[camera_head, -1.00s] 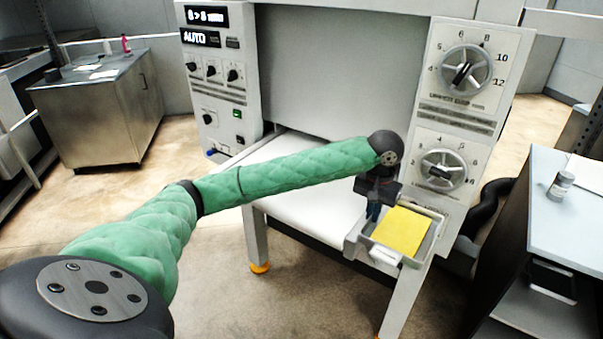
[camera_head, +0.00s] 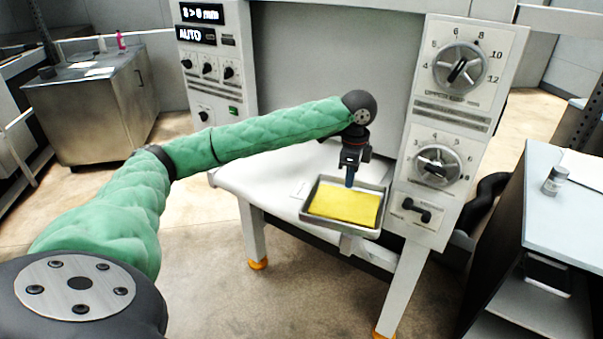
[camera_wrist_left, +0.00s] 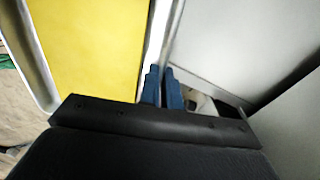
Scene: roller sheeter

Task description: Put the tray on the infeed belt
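The tray (camera_head: 332,229) is a shallow metal tray with a yellow sheet (camera_head: 343,206) in it. It appears over the front right part of the white infeed belt (camera_head: 268,172), roughly level; I cannot tell whether it touches the belt. My right gripper is not in view.
The right control panel (camera_head: 458,110) with two dials and a black handle (camera_head: 417,210) stands just right of the tray. A side table (camera_head: 570,220) with a small jar (camera_head: 555,180) is at the right. The belt's left part is clear. A steel cabinet (camera_head: 90,110) stands back left.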

